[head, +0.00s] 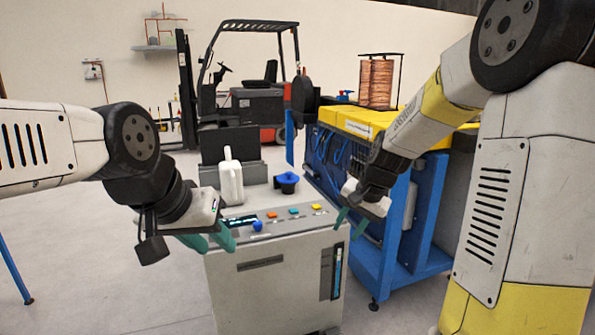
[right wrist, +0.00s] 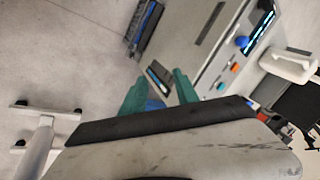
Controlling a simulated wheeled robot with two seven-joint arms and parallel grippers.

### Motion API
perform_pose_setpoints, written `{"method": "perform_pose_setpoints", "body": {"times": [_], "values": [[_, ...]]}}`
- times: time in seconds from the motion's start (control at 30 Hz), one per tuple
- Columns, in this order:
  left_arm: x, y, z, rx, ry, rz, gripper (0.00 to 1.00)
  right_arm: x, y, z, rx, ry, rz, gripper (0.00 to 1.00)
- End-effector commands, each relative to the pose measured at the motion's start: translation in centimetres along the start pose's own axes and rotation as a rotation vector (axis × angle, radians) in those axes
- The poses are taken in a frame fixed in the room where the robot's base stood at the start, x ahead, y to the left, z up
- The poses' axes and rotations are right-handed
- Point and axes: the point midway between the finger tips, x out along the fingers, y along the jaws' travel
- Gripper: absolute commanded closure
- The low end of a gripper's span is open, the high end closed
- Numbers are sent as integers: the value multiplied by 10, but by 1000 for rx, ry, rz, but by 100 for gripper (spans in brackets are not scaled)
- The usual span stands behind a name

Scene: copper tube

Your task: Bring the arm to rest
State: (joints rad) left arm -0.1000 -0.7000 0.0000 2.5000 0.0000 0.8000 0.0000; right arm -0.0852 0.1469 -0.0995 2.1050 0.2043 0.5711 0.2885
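My left gripper (head: 214,243) is in the head view at the front left corner of a grey control cabinet (head: 265,290). Its green fingers look apart, with nothing seen between them. My right gripper (head: 351,222) is just off the cabinet's right front edge, fingers pointing down. In the right wrist view its green fingers (right wrist: 160,94) stand apart, with only background and part of the cabinet (right wrist: 205,50) behind the gap. Both arms are bent and raised.
A blue and yellow machine (head: 392,225) with copper coils (head: 376,82) is close on the right. A forklift (head: 247,100) stands behind.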

Motion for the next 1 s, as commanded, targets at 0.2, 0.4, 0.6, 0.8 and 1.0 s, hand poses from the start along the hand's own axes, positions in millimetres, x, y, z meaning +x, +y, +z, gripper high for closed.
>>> {"method": "perform_pose_setpoints", "body": {"times": [0.2, 0.4, 0.6, 0.8, 1.0], "values": [[0, 0, 0, 0, 0, 0, 64, -94, 7, 57, -217, 74, -38, 64], [0, 0, 0, 0, 0, 0, 64, -148, 30, 114, -407, 147, -33, 64], [0, 0, 0, 0, 0, 0, 64, -170, 52, 152, -532, 200, -11, 64], [0, 0, 0, 0, 0, 0, 64, -174, 60, 164, -570, 216, 1, 64], [0, 0, 0, 0, 0, 0, 64, -174, 59, 164, -570, 216, 1, 64]]}}
